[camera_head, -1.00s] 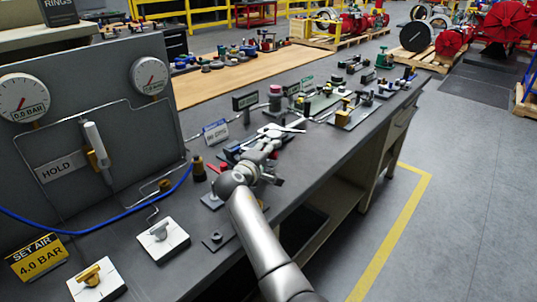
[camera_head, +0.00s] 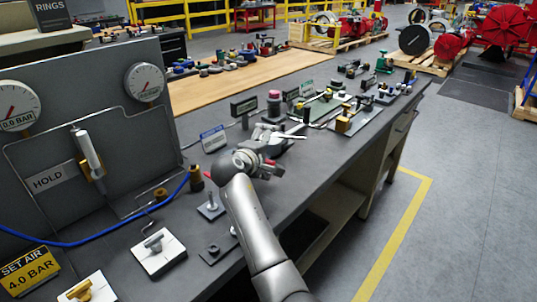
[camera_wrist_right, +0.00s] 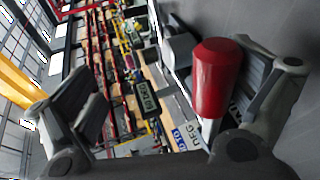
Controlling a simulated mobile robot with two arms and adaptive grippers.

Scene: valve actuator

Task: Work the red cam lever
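The red lever grip (camera_wrist_right: 217,78) is large in the right wrist view, a rounded red handle on a pale stem. It lies in the picture between the two fingers of my right gripper (camera_wrist_right: 184,82), much closer to the right-hand finger. The fingers are wide apart; I cannot tell whether one touches the grip. My left gripper is not in view.
A gauge panel (camera_head: 95,115) with a blue hose stands at the left. White plates with small handles (camera_head: 158,250) lie in front of it. Small fixtures and a display (camera_head: 243,106) stand behind my gripper. The bench's front edge (camera_head: 330,165) is close on the right.

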